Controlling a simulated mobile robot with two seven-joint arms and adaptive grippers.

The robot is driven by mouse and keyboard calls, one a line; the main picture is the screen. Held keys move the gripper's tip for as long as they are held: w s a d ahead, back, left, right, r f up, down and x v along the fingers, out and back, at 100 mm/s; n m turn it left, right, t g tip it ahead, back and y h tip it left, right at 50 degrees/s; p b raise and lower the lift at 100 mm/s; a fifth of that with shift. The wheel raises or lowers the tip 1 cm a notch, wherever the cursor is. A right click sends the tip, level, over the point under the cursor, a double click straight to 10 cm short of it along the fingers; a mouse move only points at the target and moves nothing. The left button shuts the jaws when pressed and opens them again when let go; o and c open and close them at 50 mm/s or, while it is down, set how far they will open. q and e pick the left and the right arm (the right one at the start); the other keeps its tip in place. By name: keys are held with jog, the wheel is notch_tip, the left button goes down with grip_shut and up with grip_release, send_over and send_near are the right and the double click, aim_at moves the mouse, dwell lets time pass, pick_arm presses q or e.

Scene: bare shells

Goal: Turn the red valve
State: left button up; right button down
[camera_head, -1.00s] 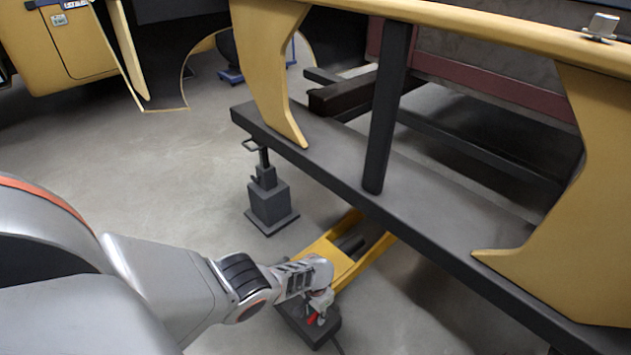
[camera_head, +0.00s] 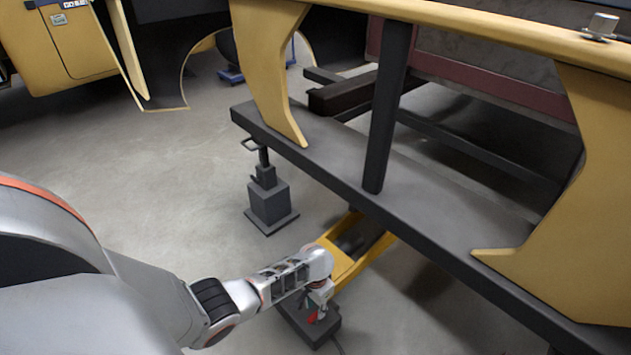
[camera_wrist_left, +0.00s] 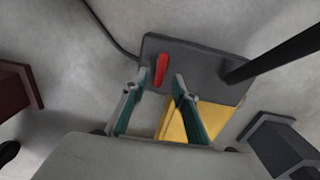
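The red valve (camera_wrist_left: 161,70) is a narrow red handle on a dark grey box (camera_wrist_left: 195,64) on the floor. In the head view the valve (camera_head: 313,317) shows as a small red patch at the bottom centre, partly covered by my left gripper (camera_head: 318,306). In the left wrist view my left gripper (camera_wrist_left: 157,84) is open, with its two fingers apart. The valve shows just beyond the fingertips, between them and closer to the left finger. I cannot tell whether a finger touches it. My right gripper is in neither view.
A yellow frame (camera_head: 352,262) lies beside the box and runs under a long dark beam (camera_head: 430,205). A grey jack stand (camera_head: 270,203) is to the left. A cable (camera_wrist_left: 103,30) leaves the box. Open floor (camera_head: 130,150) lies to the left.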

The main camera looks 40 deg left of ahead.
aim_at(315, 314)
pick_arm(q)
notch_tip(315, 314, up, 8)
dwell(0.5)
dwell(0.4)
